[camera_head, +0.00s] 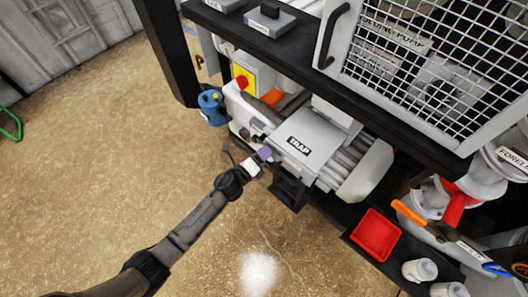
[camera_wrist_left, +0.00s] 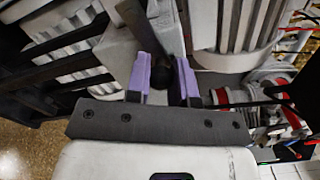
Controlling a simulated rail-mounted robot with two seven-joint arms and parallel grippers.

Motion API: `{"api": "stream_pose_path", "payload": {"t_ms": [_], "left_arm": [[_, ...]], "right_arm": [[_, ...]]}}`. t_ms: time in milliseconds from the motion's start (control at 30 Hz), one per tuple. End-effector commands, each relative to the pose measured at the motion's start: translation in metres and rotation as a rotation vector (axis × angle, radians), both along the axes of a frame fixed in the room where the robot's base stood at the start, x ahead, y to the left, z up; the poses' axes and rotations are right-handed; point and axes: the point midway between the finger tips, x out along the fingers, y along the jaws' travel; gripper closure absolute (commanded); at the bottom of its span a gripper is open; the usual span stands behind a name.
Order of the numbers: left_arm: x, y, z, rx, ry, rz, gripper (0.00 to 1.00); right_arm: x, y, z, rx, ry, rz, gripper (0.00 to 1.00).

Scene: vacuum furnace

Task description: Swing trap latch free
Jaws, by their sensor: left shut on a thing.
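The trap (camera_head: 320,135) is a light box labelled TRAP, below the dark shelf in the head view. My left gripper (camera_head: 263,155), with purple finger pads, is at its near left side. In the left wrist view the left gripper (camera_wrist_left: 164,82) has its pads on both sides of a dark round knob (camera_wrist_left: 162,76) at the end of a grey bar, which looks like the trap latch (camera_wrist_left: 168,28). The gripper is shut on it. In the head view the latch is mostly hidden by the gripper. My right gripper is not in view.
A blue can-shaped part (camera_head: 211,108) and a yellow box with a red knob (camera_head: 243,80) are left of the trap. A red tray (camera_head: 376,234) and white containers (camera_head: 419,269) are at lower right. A mesh guard (camera_head: 440,60) stands above.

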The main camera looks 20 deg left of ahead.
Motion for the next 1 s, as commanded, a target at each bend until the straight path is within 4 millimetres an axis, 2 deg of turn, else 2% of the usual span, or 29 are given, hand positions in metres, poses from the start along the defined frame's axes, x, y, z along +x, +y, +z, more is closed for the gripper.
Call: {"api": "stream_pose_path", "payload": {"t_ms": [33,400,1000], "left_arm": [[0.000,0.000,0.006,-0.037,0.015,0.000,1.00],[0.002,0.006,0.023,-0.364,0.144,0.001,1.00],[0.010,0.027,0.041,-0.891,0.348,0.001,1.00]], "right_arm": [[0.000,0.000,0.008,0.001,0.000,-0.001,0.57],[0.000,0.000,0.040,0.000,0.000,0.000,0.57],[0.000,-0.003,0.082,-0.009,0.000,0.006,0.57]]}}
